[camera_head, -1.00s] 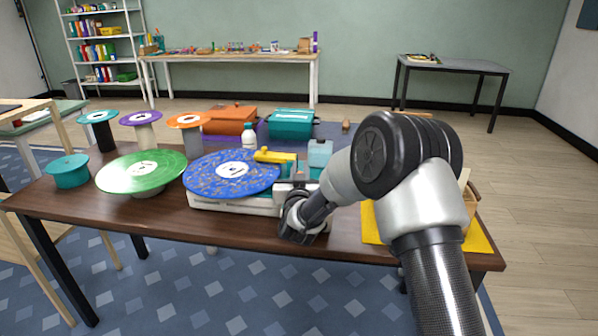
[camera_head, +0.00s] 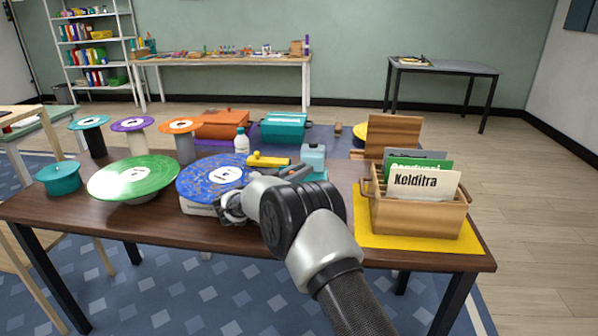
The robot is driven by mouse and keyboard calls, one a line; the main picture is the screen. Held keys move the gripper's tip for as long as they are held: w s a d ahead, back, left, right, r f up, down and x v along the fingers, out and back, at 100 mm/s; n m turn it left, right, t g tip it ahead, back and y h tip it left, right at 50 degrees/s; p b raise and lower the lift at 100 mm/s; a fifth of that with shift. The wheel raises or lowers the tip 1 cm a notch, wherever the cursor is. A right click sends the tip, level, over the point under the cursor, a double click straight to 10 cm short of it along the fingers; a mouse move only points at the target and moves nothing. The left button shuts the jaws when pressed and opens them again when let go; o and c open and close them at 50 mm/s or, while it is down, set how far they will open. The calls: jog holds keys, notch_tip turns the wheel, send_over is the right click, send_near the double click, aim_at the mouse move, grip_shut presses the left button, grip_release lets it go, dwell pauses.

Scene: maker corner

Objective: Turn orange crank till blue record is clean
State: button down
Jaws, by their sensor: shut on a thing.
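The blue record (camera_head: 208,178) lies flat on the white record cleaner (camera_head: 196,207) at the middle of the table. Its surface is mottled with pale specks around a white label. A yellow arm (camera_head: 268,161) with a grey part reaches toward the record's right edge. My gripper (camera_head: 229,208) is at the cleaner's front side, below the record's right front edge, and is shut. The orange crank is hidden behind my gripper and wrist, so the grip itself is not visible.
A green record (camera_head: 133,178) stands on a base at left, beside a teal pot (camera_head: 61,178). Small discs on posts stand behind. A wooden crate (camera_head: 418,216) of sleeves sits on a yellow mat (camera_head: 365,228) at right. A white bottle (camera_head: 241,141) stands behind the cleaner.

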jog(key=shift+w+d+r+m+h, duration=0.1)
jog(key=shift+r+m+h, duration=0.05)
jog(key=shift+m+h, duration=0.15)
jog(key=c, duration=1.7)
grip_release()
jog(key=shift+g, duration=0.3)
jog(key=p+v, duration=0.3)
jog(key=v, duration=1.4)
